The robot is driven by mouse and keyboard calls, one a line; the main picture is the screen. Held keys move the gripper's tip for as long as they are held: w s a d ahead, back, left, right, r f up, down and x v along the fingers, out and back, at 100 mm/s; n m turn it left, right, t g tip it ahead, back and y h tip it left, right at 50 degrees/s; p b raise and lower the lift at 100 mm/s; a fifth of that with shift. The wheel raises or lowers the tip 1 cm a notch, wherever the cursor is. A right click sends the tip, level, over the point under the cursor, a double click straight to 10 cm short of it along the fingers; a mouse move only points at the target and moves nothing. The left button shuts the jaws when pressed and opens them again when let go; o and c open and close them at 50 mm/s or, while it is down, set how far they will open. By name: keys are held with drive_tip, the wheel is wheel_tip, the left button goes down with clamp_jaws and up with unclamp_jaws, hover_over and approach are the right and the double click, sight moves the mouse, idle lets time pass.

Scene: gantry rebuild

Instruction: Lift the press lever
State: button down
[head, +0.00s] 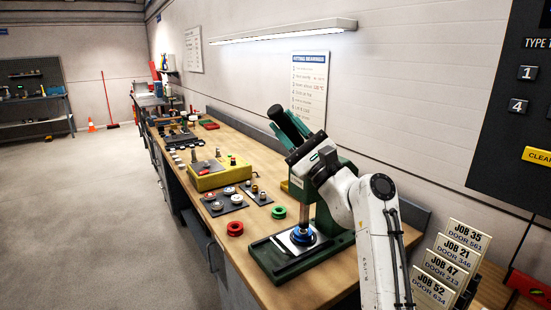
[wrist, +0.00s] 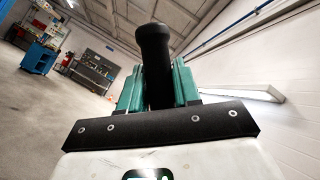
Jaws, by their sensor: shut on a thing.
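The green arbor press (head: 344,238) stands on the near end of the wooden bench. A blue ring-shaped part (head: 303,235) sits under its metal ram (head: 304,217). The press lever's black handle tip (head: 274,111) sticks out past the green fingers of my gripper (head: 288,125), up and to the left above the press. In the wrist view the black lever handle (wrist: 154,60) stands between the two green fingers, and my gripper (wrist: 158,85) is shut on it. My wrist and arm hide the press's upper part and the rest of the lever.
The bench (head: 254,218) runs away to the back left along the wall. A red ring (head: 235,228), a green ring (head: 278,212), dark trays of parts (head: 222,203) and a yellow box (head: 219,175) lie beyond the press. Job cards (head: 450,265) stand at right.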

drive_tip(key=shift+w+d+r+m+t+h+p, duration=0.25)
drive_tip(key=shift+w+d+r+m+t+h, duration=0.25)
drive_tip(key=shift+d+m, duration=0.25)
drive_tip(key=shift+w+d+r+m+t+h+p, duration=0.35)
drive_tip(key=shift+d+r+m+t, duration=0.2)
drive_tip(key=shift+m, duration=0.3)
drive_tip(key=shift+w+d+r+m+t+h+p, duration=0.2)
drive_tip(key=shift+w+d+r+m+t+h, duration=0.25)
drive_tip(key=shift+d+m, duration=0.3)
drive_tip(key=c, duration=0.9)
unclamp_jaws()
drive_tip(key=shift+w+d, duration=0.1)
drive_tip(key=shift+w, duration=0.05)
drive_tip(key=shift+s+f, duration=0.2)
drive_tip(key=b+v, duration=0.3)
drive_tip(key=v, duration=0.7)
drive_tip(key=shift+d+f, duration=0.1)
